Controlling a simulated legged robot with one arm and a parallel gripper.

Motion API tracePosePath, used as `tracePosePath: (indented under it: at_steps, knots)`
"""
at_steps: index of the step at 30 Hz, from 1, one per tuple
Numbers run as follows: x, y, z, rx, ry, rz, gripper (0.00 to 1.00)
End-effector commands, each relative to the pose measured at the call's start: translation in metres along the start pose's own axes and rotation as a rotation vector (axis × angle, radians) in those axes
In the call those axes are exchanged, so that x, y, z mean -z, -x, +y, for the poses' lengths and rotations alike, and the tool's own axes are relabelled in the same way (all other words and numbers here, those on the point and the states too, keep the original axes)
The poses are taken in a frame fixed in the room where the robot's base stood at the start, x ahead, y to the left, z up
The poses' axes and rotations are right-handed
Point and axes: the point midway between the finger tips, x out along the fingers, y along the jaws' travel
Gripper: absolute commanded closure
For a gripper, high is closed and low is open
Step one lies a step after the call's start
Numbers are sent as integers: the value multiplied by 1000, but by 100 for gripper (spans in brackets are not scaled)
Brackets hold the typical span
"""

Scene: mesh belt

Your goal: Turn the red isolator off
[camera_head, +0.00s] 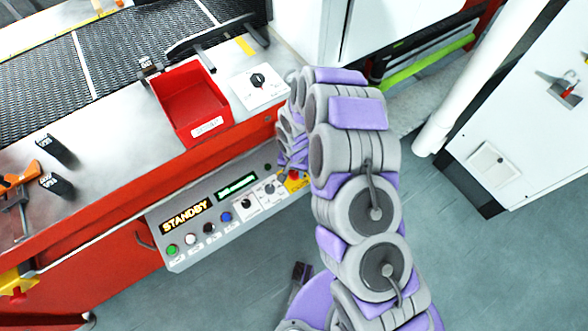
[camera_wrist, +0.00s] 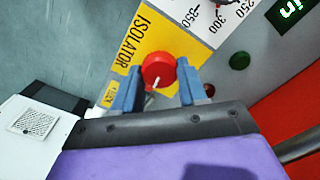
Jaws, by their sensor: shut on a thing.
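The red isolator (camera_wrist: 158,70) is a round red knob on a yellow plate (camera_wrist: 150,35) lettered ISOLATOR. A short white mark shows on the knob, pointing toward its lower edge in the wrist view. My gripper (camera_wrist: 157,80) has one blue-grey finger on each side of the knob and is shut on it. In the head view the red isolator (camera_head: 293,175) shows as a small red patch at the right end of the grey control panel (camera_head: 178,262). My arm hides part of it there.
The panel has a STANDBY display (camera_head: 187,218), a green display (camera_head: 237,185), several buttons and dials. A red tray (camera_head: 168,86) and a white dial plate (camera_head: 272,92) sit on the belt's edge. A cabinet with a red-handled switch (camera_head: 568,92) stands right.

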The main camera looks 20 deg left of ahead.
Motion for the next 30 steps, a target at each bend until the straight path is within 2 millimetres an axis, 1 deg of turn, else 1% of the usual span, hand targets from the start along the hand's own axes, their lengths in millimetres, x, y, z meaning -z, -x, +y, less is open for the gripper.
tracePosePath:
  at_steps: [1,6,30]
  knots:
    - [2,3,-1,3,36,7,89]
    - [3,4,-2,5,188,9,89]
    - [3,2,-4,1,948,12,89]
